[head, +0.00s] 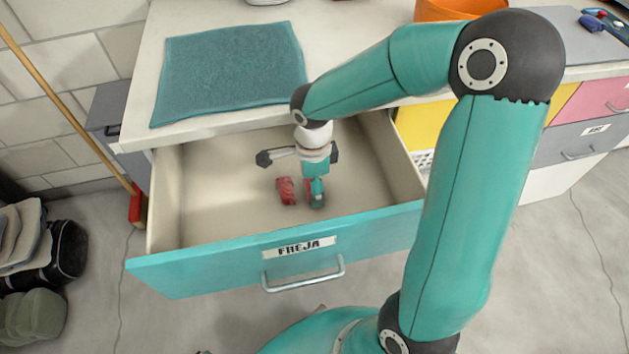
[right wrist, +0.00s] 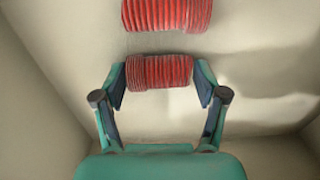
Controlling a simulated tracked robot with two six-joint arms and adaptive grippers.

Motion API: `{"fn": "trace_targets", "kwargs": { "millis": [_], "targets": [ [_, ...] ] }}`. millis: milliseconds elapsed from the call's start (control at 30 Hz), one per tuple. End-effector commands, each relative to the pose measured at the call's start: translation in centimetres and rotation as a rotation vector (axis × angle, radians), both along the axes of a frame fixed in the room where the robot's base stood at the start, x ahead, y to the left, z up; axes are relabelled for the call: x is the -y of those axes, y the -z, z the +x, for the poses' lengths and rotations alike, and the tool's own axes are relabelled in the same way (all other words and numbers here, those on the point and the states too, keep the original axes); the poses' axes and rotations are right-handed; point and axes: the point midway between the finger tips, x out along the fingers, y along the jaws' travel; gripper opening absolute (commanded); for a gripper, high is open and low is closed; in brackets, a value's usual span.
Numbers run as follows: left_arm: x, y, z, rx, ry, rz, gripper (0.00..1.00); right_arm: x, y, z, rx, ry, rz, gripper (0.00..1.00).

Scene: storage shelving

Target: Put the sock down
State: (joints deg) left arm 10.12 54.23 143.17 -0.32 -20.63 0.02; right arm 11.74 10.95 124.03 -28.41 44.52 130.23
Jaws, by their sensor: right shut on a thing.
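A red ribbed sock (right wrist: 160,72) is between the fingertips of my right gripper (right wrist: 160,82), which is shut on it. In the head view my right gripper (head: 315,192) reaches down into the open drawer (head: 200,266) with the teal front labelled FREJA. Only a thin red edge of the held sock shows there. A second red ribbed sock (head: 286,190) lies on the drawer floor, just left of the gripper. It also shows in the right wrist view (right wrist: 167,15), apart from the held one. Whether the held sock touches the floor is unclear. My left gripper is out of view.
The drawer is otherwise empty, with free floor on its left side. A teal towel (head: 230,72) lies on the white countertop (head: 345,45) above. An orange container (head: 443,9) stands at the back. A broom (head: 137,205) leans left of the drawer.

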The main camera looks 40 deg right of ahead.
Motion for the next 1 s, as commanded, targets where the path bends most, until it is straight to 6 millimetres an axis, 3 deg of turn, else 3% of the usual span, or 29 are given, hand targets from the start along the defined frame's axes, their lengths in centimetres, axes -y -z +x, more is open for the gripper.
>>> {"fn": "trace_targets", "kwargs": {
  "millis": [300, 333, 467, 833, 1000],
  "targets": [
    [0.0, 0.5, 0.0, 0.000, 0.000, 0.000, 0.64, 0.0, 0.4, 0.0, 0.000, -0.001, 0.000, 0.48],
    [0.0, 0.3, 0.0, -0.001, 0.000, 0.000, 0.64, 0.0, 0.2, 0.0, 0.000, -0.001, 0.000, 0.77],
    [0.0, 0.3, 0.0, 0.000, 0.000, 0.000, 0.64, 0.0, 0.2, 0.0, 0.000, -0.001, 0.000, 0.97],
    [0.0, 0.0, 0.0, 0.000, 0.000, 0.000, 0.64, 0.0, 0.0, 0.0, 0.000, -0.002, 0.000, 0.97],
    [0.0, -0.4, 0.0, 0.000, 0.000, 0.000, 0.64, 0.0, -1.6, 0.1, 0.004, -0.001, -0.001, 0.97]
  ]
}}
